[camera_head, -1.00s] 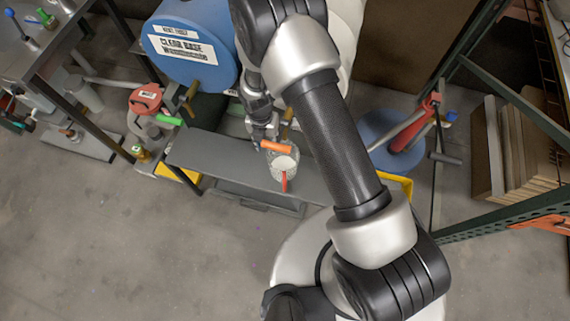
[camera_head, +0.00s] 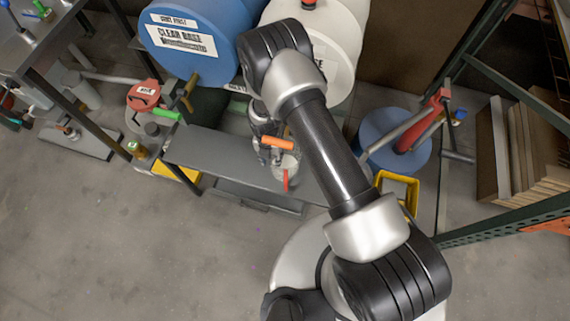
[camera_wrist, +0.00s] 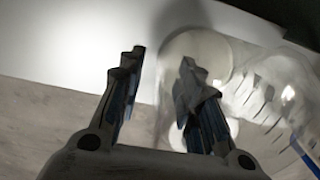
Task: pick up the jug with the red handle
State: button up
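The clear jug (camera_head: 291,168) with the red handle (camera_head: 286,181) stands on the grey shelf, below an orange tap handle (camera_head: 277,143). In the wrist view a clear, rounded vessel (camera_wrist: 262,105), which looks like the jug, fills the right side. My gripper (camera_head: 266,147) is just left of the jug in the head view, partly hidden by the orange tap handle. In the wrist view my gripper (camera_wrist: 160,72) is open with nothing between its fingers. The right finger overlaps the vessel's near side; I cannot tell whether they touch.
A blue drum (camera_head: 200,62) and a white drum (camera_head: 340,45) lie above the grey shelf (camera_head: 215,150). A yellow frame (camera_head: 399,181) stands to the right. A dark rack post (camera_head: 510,105) is farther right. The floor in front is clear.

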jog(key=shift+c, duration=0.3)
grip_shut()
dwell(0.5)
